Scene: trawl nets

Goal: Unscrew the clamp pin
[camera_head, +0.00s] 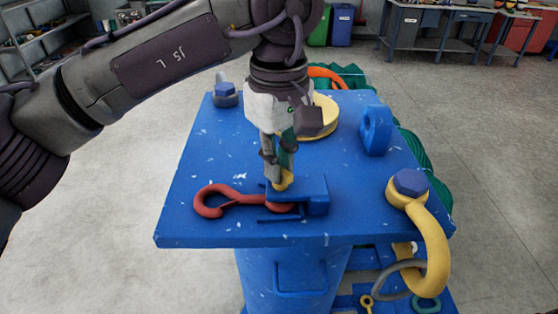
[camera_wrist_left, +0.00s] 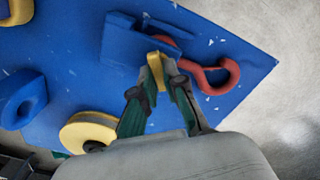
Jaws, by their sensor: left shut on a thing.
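The yellow clamp pin (camera_head: 284,182) stands at the blue clamp (camera_head: 316,196) near the front edge of the blue table. My left gripper (camera_head: 282,172) comes down from above and is shut on the pin's yellow head. The pin's head (camera_wrist_left: 156,70) also shows between the fingertips in the left wrist view. The lower part of the pin is hidden. A red hook (camera_head: 222,203) lies with its shank running into the clamp (camera_wrist_left: 150,45). My right gripper is not in view.
A yellow shackle with a blue bolt (camera_head: 430,245) hangs at the right corner. Green netting (camera_head: 425,165) lies beyond the table.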

